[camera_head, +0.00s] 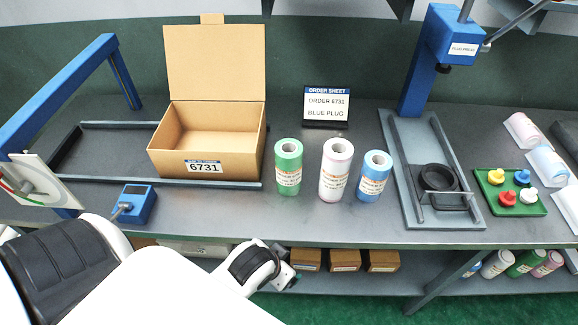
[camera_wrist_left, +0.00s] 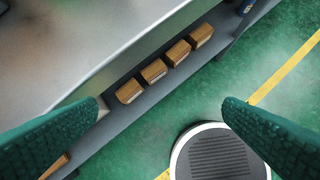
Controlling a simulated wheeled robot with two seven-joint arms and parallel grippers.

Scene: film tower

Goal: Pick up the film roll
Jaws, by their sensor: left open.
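Three film rolls stand upright in a row on the grey bench: a green roll (camera_head: 288,167), a pale pink roll (camera_head: 335,170) and a blue roll (camera_head: 375,175). Each has a printed label and a hollow core. An order sheet (camera_head: 326,105) behind them reads "ORDER 6731, BLUE PLUG". My left gripper (camera_head: 283,279) is low in front of the bench's front edge, below the rolls and apart from them. In the left wrist view my left gripper (camera_wrist_left: 162,106) has its two green fingers wide apart with nothing between them. My right gripper is not in view.
An open cardboard box (camera_head: 158,153) marked 6731 stands left of the rolls. A blue press (camera_head: 432,60) with a grey base is on the right, beside a green tray (camera_head: 532,206) of coloured plugs. Brown boxes (camera_head: 345,260) sit on the shelf below the bench.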

